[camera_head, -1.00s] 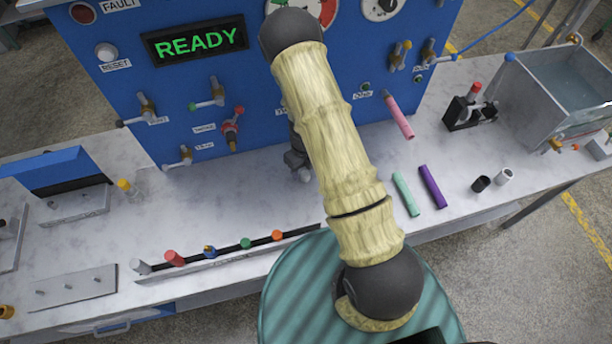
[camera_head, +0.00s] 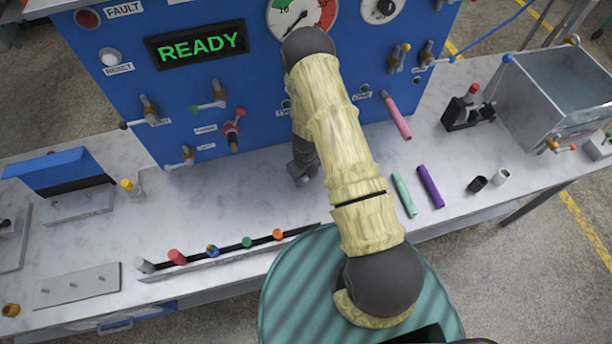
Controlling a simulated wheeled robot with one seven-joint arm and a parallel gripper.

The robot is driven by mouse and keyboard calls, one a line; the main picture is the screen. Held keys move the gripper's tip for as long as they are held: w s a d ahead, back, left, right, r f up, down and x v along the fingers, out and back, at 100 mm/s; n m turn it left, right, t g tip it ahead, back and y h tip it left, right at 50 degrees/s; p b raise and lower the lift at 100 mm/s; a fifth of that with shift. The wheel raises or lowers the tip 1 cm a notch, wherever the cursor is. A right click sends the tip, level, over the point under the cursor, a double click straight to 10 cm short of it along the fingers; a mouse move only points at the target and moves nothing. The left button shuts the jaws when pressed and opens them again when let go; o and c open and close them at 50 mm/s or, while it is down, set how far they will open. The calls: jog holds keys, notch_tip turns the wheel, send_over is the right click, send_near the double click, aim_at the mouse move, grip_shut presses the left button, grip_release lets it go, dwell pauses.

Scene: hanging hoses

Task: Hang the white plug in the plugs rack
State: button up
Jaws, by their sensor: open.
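The plugs rack (camera_head: 232,252) is a long dark strip at the table's front edge. Red (camera_head: 177,257), blue (camera_head: 212,250), green (camera_head: 246,242) and orange (camera_head: 277,234) plugs sit along it. A pale whitish plug-like piece (camera_head: 144,265) is at its left end. A loose white cylinder (camera_head: 501,176) stands on the right of the table beside a black one (camera_head: 477,184). I cannot tell which pale piece is the white plug. My gripper (camera_head: 305,181) is open, over the table behind the rack's right end, partly hidden by my arm. I see nothing in it.
A blue panel (camera_head: 185,85) with valves, a gauge and a READY display stands behind. Green (camera_head: 405,194) and purple (camera_head: 431,186) tubes lie right of my arm; a pink one (camera_head: 397,116) sticks out from the panel. A water tank (camera_head: 545,110) stands far right. The table's middle left is clear.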

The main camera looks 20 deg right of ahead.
jog(key=c, duration=1)
jog(key=shift+c, duration=0.2)
notch_tip(320, 180, up, 10)
jog(key=shift+r+b, duration=0.1)
jog(key=shift+b, duration=0.75)
